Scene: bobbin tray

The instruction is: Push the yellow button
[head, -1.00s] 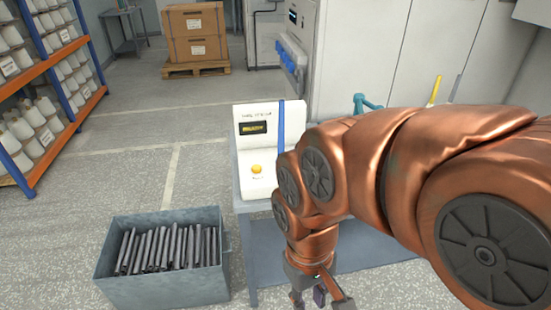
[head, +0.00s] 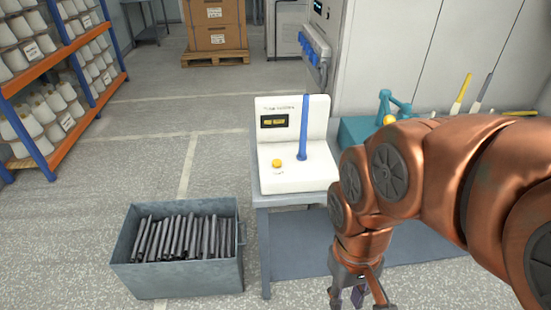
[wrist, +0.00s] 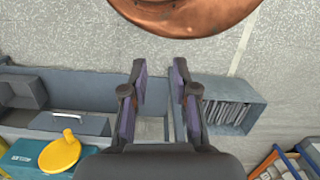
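The yellow button (head: 277,163) sits on the flat base of a white machine (head: 315,178) in the head view. The machine has an upright back panel with a small dark display and stands on a grey table. A blue post (head: 304,128) rises from its base, right of the button. My gripper (head: 357,302) hangs low in front of the table, right of and below the button and apart from it. In the wrist view my gripper (wrist: 160,65) has its two fingers spread with nothing between them. The button is not visible in the wrist view.
A grey metal bin (head: 180,276) of dark rods stands on the floor left of the table. A teal device (head: 360,131) is behind my arm at right. Shelves of white cones (head: 50,90) line the left.

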